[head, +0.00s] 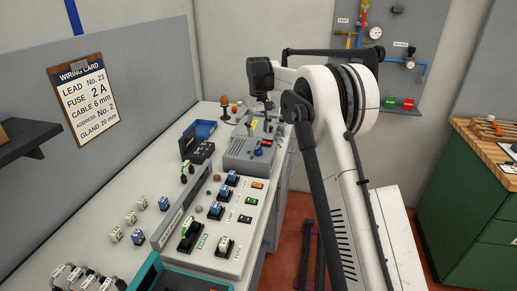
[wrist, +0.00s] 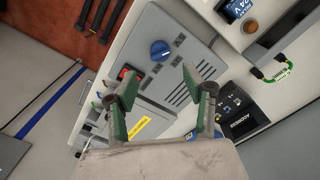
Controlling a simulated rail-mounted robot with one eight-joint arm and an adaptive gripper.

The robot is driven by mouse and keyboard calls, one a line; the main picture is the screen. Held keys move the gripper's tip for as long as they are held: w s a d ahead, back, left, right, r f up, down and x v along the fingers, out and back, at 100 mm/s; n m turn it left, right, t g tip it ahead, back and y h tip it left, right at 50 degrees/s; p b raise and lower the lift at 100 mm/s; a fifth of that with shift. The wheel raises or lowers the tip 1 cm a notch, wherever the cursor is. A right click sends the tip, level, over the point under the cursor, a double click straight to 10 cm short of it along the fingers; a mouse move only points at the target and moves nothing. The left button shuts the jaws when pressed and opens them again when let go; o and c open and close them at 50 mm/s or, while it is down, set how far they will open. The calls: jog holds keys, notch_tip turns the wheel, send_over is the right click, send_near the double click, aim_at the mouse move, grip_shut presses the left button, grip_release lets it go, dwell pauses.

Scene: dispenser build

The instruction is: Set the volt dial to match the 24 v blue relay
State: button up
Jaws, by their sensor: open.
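The volt dial is a round blue knob (wrist: 160,50) with a white mark, on a sloped grey box (wrist: 200,58); it also shows in the head view (head: 258,151). The small labels around it are too small to read. A blue relay (wrist: 235,8) with a 24 V label is at the top edge of the wrist view; a blue relay also sits on the panel in the head view (head: 231,178). My gripper (wrist: 158,80) is open and empty, its green-padded fingers above the box, apart from the dial. In the head view my arm partly hides it.
A red switch (wrist: 130,74) is close to the dial, by my left finger. A black device (wrist: 237,108) and a brown lamp (wrist: 250,27) are to the right. Several relays stand on the bench (head: 105,215). A wiring card (head: 84,104) hangs on the wall.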

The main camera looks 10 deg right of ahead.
aim_at(258, 148)
notch_tip(258, 148, down, 9)
jog(key=shift+r+p, duration=0.1)
jog(key=shift+p, duration=0.2)
jog(key=c, duration=1.1)
